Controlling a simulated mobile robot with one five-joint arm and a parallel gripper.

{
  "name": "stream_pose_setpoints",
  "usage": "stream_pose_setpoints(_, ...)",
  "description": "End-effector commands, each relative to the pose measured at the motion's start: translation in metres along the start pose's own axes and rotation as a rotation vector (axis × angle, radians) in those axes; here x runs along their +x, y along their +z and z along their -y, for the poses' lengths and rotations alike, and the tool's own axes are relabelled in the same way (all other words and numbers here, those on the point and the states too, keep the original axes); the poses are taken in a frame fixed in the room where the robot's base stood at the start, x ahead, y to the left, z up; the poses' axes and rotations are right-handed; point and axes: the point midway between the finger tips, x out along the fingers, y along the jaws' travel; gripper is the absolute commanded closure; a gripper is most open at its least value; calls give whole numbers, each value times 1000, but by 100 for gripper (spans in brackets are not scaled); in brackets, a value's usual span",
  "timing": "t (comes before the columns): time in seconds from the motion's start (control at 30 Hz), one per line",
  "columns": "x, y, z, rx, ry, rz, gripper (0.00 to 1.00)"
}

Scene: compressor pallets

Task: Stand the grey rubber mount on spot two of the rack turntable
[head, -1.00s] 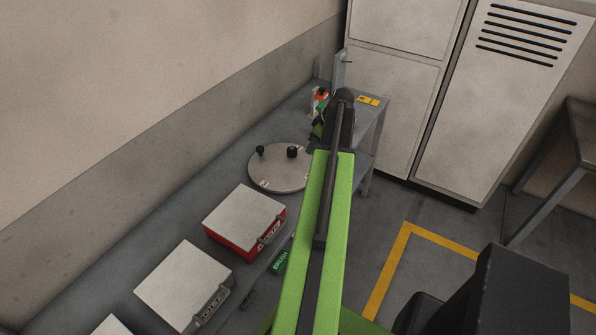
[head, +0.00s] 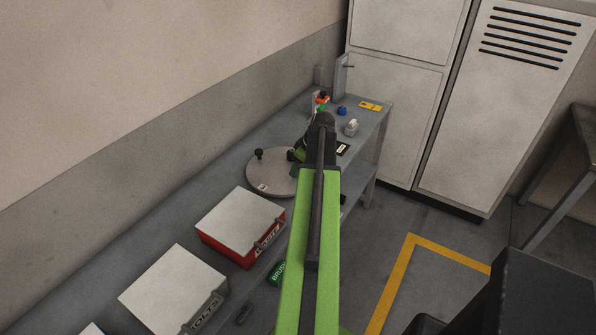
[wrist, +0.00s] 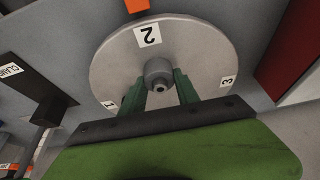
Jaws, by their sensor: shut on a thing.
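The grey rubber mount (wrist: 158,76) is between the green fingers of my gripper (wrist: 159,90) in the wrist view, and my gripper is shut on it. The mount is over the round turntable (wrist: 205,55), below the label 2 (wrist: 147,35) in the picture. I cannot tell whether it touches the plate. The label 3 (wrist: 227,81) is at the right, and the label 1 is partly hidden by the left finger. In the head view, the turntable (head: 262,178) is on the bench, its right side hidden by my arm. My gripper (head: 298,158) is at its right edge.
A black knob (head: 259,154) stands at the turntable's far left. A red box (head: 212,241) with a pale lid and a bolts box (head: 172,285) stand nearer. Beyond my arm are a blue piece (head: 342,111), a pale block (head: 351,127) and a yellow card (head: 370,106).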

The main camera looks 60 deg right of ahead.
Motion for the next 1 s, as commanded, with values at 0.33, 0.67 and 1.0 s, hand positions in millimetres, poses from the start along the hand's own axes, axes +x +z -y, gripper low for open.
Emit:
stream_pose_setpoints(0.33,2,1,0,1,0,0,41)
stream_pose_setpoints(0.67,0,1,-1,1,0,0,41)
stream_pose_setpoints(1.0,-52,-3,0,3,1,0,41)
